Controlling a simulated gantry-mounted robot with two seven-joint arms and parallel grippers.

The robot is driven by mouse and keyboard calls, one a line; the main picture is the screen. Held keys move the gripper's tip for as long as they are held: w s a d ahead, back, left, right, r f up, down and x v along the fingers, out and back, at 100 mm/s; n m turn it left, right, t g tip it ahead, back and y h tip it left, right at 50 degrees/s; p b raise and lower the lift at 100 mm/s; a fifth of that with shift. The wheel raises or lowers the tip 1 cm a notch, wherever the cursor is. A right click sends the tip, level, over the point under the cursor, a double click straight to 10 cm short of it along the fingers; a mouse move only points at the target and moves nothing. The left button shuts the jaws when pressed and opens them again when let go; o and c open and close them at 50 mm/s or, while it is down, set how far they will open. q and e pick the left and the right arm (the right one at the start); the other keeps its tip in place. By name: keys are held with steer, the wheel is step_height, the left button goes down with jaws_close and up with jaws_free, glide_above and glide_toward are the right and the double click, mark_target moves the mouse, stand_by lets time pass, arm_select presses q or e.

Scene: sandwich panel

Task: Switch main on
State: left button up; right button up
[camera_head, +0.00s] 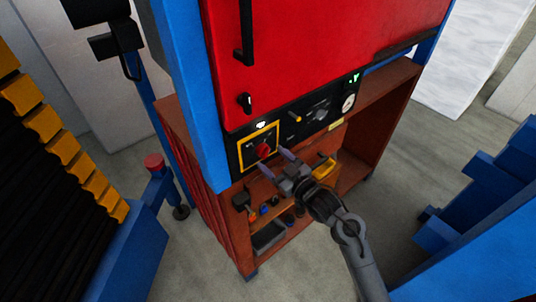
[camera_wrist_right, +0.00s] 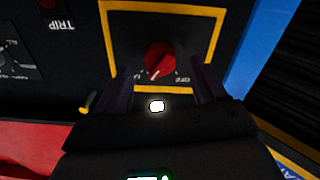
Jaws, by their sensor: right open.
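The red rotary knob (camera_head: 263,150) is on the black control panel (camera_head: 326,119), inside a yellow rectangular frame (camera_head: 242,160). In the right wrist view the knob (camera_wrist_right: 159,59) shows upside down, with a white pointer mark at its lower edge and small lettering beside it, partly hidden. My right gripper (camera_head: 278,163) is open in front of the panel, just below and right of the knob. In the right wrist view its two dark fingers (camera_wrist_right: 164,88) stand apart, on either side of the knob. I cannot tell whether they touch it. My left gripper is not in view.
A white lit lamp (camera_head: 261,125) sits above the knob. A small yellow lever (camera_head: 295,117), a dark knob (camera_head: 318,115) and a gauge (camera_head: 348,103) lie right of it. The red door (camera_head: 320,40) is above. A shelf with small items (camera_head: 265,212) is below.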

mark_target(264, 151)
steer(key=shift+x, duration=1.5)
steer(key=c, duration=1)
steer(key=shift+r+m+p, duration=0.25)
steer(key=shift+m+p, duration=0.55)
steer(key=shift+p, duration=0.25)
steer(key=shift+c, duration=0.2)
steer(key=shift+f+m+p, duration=0.2)
steer(key=shift+m+p, duration=0.1)
steer(key=shift+m, duration=0.4)
steer(key=shift+f, duration=0.1)
steer(key=o, duration=1)
steer(key=shift+o, duration=0.2)
